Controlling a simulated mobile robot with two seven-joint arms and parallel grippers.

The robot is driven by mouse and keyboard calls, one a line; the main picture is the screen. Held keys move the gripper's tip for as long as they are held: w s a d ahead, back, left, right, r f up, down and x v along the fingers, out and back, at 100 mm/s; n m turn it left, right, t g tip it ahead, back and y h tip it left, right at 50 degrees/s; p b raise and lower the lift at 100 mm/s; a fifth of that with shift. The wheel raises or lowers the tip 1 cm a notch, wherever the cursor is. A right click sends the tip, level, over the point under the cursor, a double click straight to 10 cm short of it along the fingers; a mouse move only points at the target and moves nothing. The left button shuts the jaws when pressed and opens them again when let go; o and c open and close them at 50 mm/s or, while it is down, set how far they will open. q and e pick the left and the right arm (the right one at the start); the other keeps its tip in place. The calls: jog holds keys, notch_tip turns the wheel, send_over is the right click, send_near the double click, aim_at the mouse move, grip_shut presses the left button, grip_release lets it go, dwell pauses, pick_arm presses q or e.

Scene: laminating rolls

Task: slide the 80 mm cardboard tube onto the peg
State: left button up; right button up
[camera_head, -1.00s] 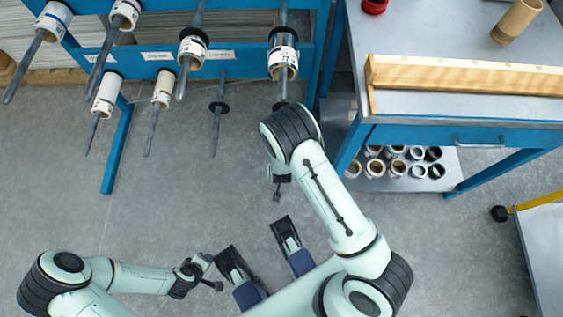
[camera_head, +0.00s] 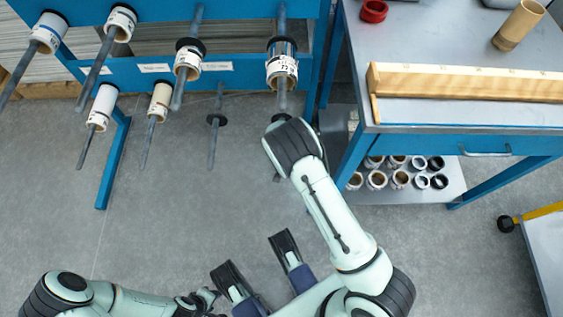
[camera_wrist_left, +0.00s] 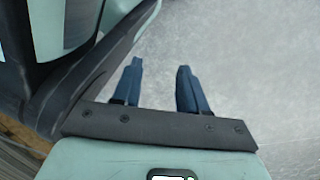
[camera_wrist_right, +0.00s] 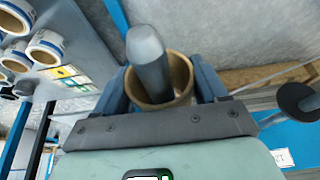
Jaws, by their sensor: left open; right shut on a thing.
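In the right wrist view a brown cardboard tube (camera_wrist_right: 184,76) sits between the fingers of my right gripper (camera_wrist_right: 160,80), which is shut on it. A grey round-ended peg (camera_wrist_right: 148,60) shows in the tube's opening, its end rising above the rim toward the camera; the tube appears to be around it. How far along the peg the tube sits is hidden. In the head view my right forearm hides this gripper and tube. My left gripper (camera_wrist_left: 160,85) is open and empty over the floor; its arm (camera_head: 130,302) lies at the lower left of the head view.
A blue rack (camera_head: 235,72) carries several pegs with white-wrapped tubes; one lower peg (camera_head: 214,130) is bare. At the right, a blue table (camera_head: 440,112) bears a wooden rail (camera_head: 470,82), a brown tube (camera_head: 519,25) and a red ring (camera_head: 373,11). Short tubes stand on its lower shelf (camera_head: 448,180).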

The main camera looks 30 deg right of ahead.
jog(key=w+d, duration=0.1)
jog(key=w+b, duration=0.1)
jog(key=shift+w+d+b, duration=0.3)
jog(key=shift+w+d, duration=0.05)
jog(key=shift+w, duration=0.05)
jog(key=shift+w+d, duration=0.4)
jog(key=shift+w, duration=0.2)
jog(key=shift+w+d, duration=0.35)
jog(key=shift+w, duration=0.2)
pick_arm(q)
jog(key=shift+g, duration=0.7)
jog(key=shift+s+a+f, duration=0.1)
jog(key=shift+s+f, duration=0.2)
jog(key=shift+s, duration=0.35)
jog(key=shift+s+a+f, duration=0.1)
jog(key=shift+s+f, duration=0.25)
jog(key=shift+s, duration=0.3)
jog(key=shift+s+a+f, duration=0.1)
jog(key=shift+s+f, duration=0.2)
jog(key=shift+s, duration=0.35)
pick_arm(e)
jog(key=shift+w+d, duration=0.3)
jog(key=shift+w, duration=0.2)
jog(key=shift+w+d, duration=0.3)
jog(key=shift+w, duration=0.2)
jog(key=o, duration=1.1)
jog(key=shift+r, duration=0.1)
